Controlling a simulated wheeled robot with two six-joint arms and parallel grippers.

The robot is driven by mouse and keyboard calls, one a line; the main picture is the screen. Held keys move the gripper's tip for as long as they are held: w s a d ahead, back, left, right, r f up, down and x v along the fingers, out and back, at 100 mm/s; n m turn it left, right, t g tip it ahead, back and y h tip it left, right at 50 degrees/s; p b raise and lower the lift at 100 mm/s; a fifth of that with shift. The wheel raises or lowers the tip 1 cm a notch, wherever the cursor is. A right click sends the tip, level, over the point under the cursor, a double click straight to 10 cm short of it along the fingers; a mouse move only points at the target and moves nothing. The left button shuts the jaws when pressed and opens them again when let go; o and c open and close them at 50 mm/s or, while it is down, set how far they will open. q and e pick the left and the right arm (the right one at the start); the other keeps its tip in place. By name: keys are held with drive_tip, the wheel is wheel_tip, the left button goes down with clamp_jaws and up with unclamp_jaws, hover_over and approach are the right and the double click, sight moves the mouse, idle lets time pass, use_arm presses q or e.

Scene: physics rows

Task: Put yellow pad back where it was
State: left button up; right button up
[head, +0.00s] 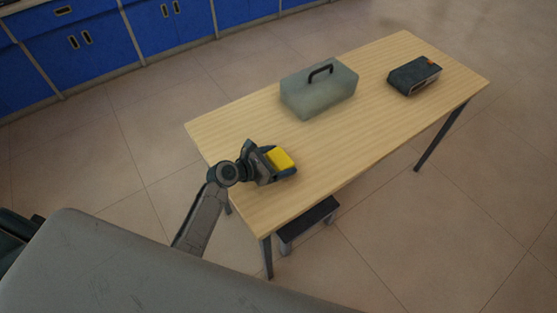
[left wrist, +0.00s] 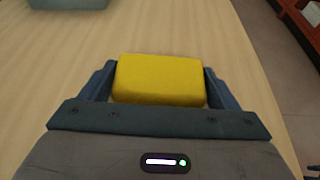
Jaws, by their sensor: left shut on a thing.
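The yellow pad (head: 281,158) is a small block with rounded edges. My left gripper (head: 280,162) is shut on it, over the near left part of the wooden table (head: 330,145). In the left wrist view the yellow pad (left wrist: 158,80) sits between the two dark fingers, one at each side. I cannot tell whether the pad touches the table top or is held just above it. My right gripper is not in view.
A dark device with an orange mark (head: 414,76) lies at the far right. A low dark stool (head: 308,220) stands under the near edge. The table between is clear.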

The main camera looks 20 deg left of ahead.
use_arm(q)
drive_tip(key=shift+f, duration=0.1)
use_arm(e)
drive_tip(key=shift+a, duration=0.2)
use_arm(q)
drive_tip(key=shift+f, duration=0.1)
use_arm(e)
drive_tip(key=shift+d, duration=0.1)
use_arm(q)
drive_tip(key=o, duration=0.7)
drive_tip(key=shift+o, duration=1.2)
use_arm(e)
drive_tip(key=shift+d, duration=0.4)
use_arm(q)
drive_tip(key=v, duration=1)
drive_tip(key=shift+s+a+r, duration=0.55)
drive_tip(key=shift+s+r, duration=0.05)
drive_tip(key=shift+s, duration=0.15)
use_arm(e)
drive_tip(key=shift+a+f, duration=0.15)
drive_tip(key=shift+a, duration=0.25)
